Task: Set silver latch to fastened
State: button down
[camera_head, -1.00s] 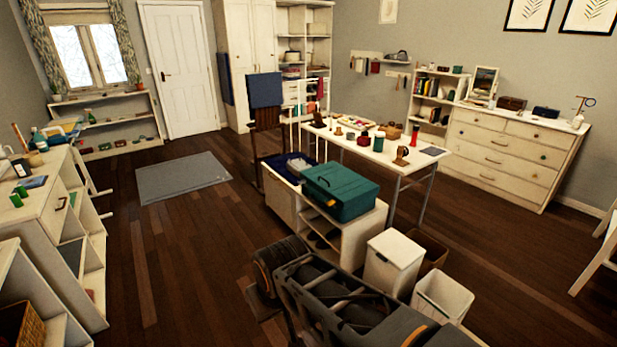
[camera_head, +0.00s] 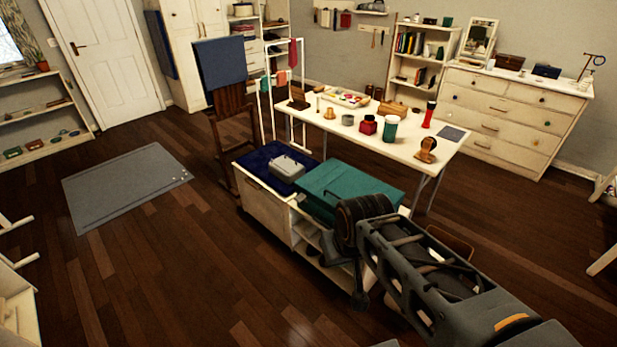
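I cannot make out a silver latch on anything in view. A teal box (camera_head: 338,186) sits on the low white cabinet (camera_head: 266,211), partly hidden behind my folded arm. Left of it, a small grey case (camera_head: 287,168) with a handle-like top lies on a dark blue surface (camera_head: 254,160) on the same cabinet. Any latch on the teal box or the grey case is too small to tell or hidden. My arm crosses the lower right; no gripper fingers can be seen.
A white table (camera_head: 345,128) with cups, jars and a tray stands behind the cabinet. A dark wooden chair (camera_head: 233,145) and a drying rack (camera_head: 263,112) stand by its left end. Open wooden floor (camera_head: 180,250) and a grey rug (camera_head: 125,185) lie left.

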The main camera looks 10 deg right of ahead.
aim_at(300, 198)
jog(key=u, duration=0.1)
jog(key=i, duration=1.25)
jog(key=u, duration=0.15)
